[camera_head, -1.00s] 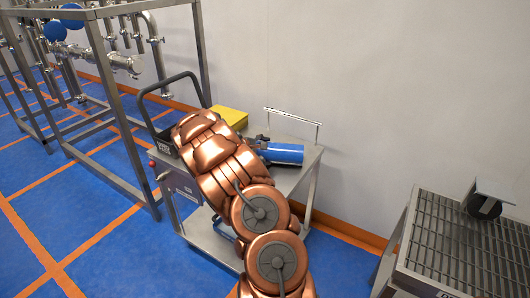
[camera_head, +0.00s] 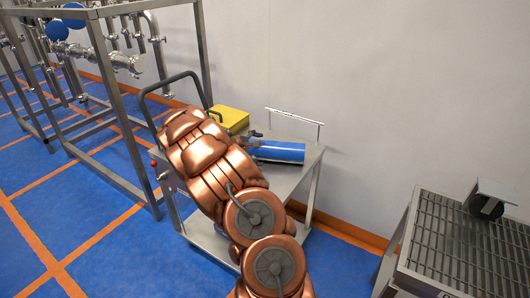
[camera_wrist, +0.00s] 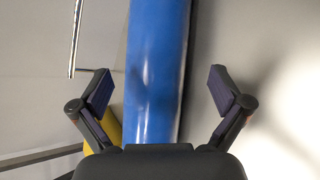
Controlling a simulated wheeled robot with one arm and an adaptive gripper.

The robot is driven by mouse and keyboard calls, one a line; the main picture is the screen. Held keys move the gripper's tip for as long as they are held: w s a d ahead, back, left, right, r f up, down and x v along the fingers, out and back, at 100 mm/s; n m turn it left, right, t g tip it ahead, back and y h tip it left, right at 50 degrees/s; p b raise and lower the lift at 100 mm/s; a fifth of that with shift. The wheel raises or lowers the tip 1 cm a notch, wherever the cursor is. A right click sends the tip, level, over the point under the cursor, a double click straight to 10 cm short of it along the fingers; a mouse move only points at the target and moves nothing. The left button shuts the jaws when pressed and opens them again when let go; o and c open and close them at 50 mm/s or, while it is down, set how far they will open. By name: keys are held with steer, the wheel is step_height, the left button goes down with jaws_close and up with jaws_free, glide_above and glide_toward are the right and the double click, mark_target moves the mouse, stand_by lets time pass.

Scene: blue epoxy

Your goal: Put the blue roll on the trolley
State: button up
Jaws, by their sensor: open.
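The blue roll (camera_head: 278,151) lies on its side on the top of the steel trolley (camera_head: 297,178), towards its back right. My gripper (camera_head: 254,137) is at the roll's left end, past my copper-coloured arm, which hides much of the trolley top. In the wrist view the roll (camera_wrist: 156,70) runs up the middle of the picture. The open fingers of my gripper (camera_wrist: 160,92) stand on either side of it, with a visible gap to each finger. Neither finger touches the roll there.
A yellow box (camera_head: 231,119) is on the trolley, left of the roll. A white-topped rail (camera_head: 294,116) rises behind it. A steel pipe frame (camera_head: 135,150) stands left, a grated table (camera_head: 445,240) right. The wall (camera_head: 400,90) is close behind.

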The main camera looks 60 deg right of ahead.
steer(key=v, duration=0.8)
steer(key=s+a+r+m+y, duration=0.25)
steer(key=s+a, duration=0.35)
steer(key=a, duration=0.3)
steer(key=s+a+r+m+y, duration=0.2)
steer(key=s+a+r, duration=0.3)
steer(key=a, duration=0.4)
steer(key=s+a+f+y, duration=0.1)
steer(key=s+a+y, duration=0.1)
steer(key=s+a, duration=0.4)
steer(key=s+a+f+y, duration=0.1)
steer(key=s+a+y, duration=0.1)
steer(key=s+a, duration=0.5)
steer(key=s+a+f+n+y, duration=0.1)
steer(key=s+a, duration=0.5)
steer(key=a, duration=0.9)
steer(key=shift+s+f+t+y, duration=0.2)
steer(key=shift+f+t+y, duration=0.2)
steer(key=shift+y, duration=0.45)
steer(key=shift+a, duration=0.1)
